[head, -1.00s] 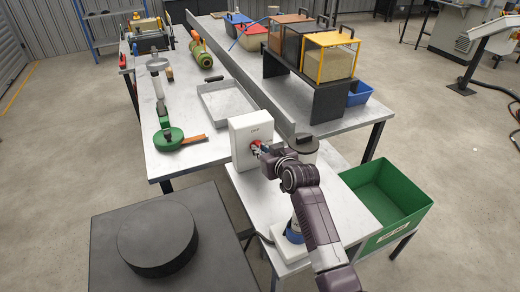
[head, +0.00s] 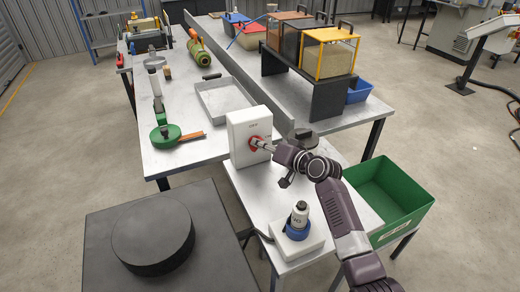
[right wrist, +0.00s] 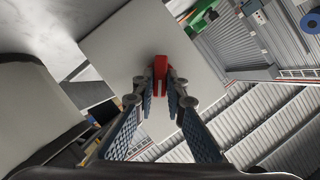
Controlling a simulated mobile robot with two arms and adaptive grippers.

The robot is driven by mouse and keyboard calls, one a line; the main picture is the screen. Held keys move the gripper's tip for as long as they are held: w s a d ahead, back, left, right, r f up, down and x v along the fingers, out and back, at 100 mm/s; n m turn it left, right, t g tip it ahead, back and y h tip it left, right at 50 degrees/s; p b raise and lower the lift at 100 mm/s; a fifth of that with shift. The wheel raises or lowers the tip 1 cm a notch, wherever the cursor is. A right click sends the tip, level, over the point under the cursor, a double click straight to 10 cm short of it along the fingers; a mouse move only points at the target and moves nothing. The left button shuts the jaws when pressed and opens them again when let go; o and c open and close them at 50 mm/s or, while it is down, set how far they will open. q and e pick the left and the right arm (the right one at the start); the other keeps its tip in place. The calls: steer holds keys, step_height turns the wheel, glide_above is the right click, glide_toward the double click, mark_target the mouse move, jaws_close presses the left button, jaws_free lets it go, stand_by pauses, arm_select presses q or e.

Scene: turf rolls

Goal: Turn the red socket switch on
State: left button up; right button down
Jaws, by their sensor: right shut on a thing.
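The red socket switch is a red knob (head: 257,144) on the front of an upright white box (head: 250,123) at the near end of the long table. In the right wrist view the red knob (right wrist: 160,68) stands out from the white face (right wrist: 125,48), which looks rotated in that view. My right gripper (head: 262,144) has its fingertips on the two sides of the knob and is shut on it. The fingers hide part of the knob in the head view. My left gripper is not in view.
A dark-lidded container (head: 303,142) is behind my right arm. A green bin (head: 390,195) stands at right, a black round block (head: 152,240) at lower left.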

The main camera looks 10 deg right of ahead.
steer(key=shift+d+f+m+t+y+b, duration=0.15)
steer(key=shift+m+t+y+b, duration=0.3)
steer(key=shift+m+b, duration=1)
steer(key=shift+f+m+t+y+b, duration=0.15)
steer(key=shift+m+y+b, duration=0.55)
steer(key=shift+m+b, duration=0.75)
steer(key=shift+d+f+m+t+y+b, duration=0.15)
steer(key=shift+m+t+y+b, duration=0.3)
steer(key=shift+m+b, duration=1)
steer(key=shift+n+b, duration=0.25)
steer(key=shift+b, duration=0.1)
steer(key=c, duration=2)
jaws_free()
steer(key=shift+o, duration=0.2)
steer(key=shift+a, duration=0.1)
